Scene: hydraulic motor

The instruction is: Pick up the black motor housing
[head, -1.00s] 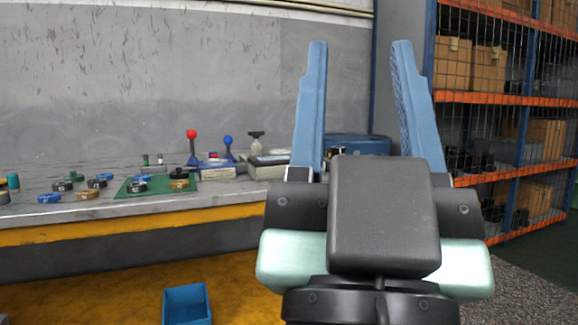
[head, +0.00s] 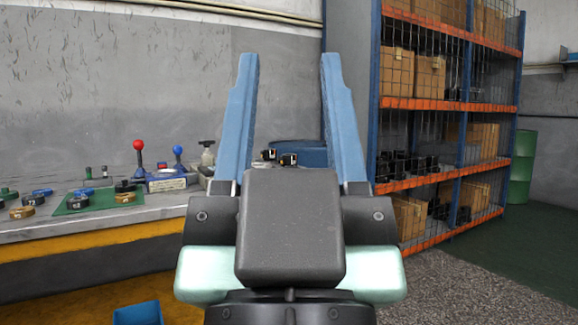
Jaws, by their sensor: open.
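My gripper (head: 289,62) is open and empty, with its two blue fingers pointing up in front of the grey wall. A small black round part (head: 125,186) sits on the green mat (head: 72,207) on the workbench, to the left of my gripper. Several black parts (head: 400,165) also stand on the rack's middle shelf to the right. I cannot tell which of these is the black motor housing. My gripper touches none of them, and it hides part of the bench behind it.
The workbench (head: 40,228) carries a red-knobbed lever (head: 139,150), a blue-knobbed lever (head: 178,155) and several small round parts. A blue bin (head: 138,314) is low in front. The rack (head: 449,106) stands right; the floor (head: 500,262) there is clear.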

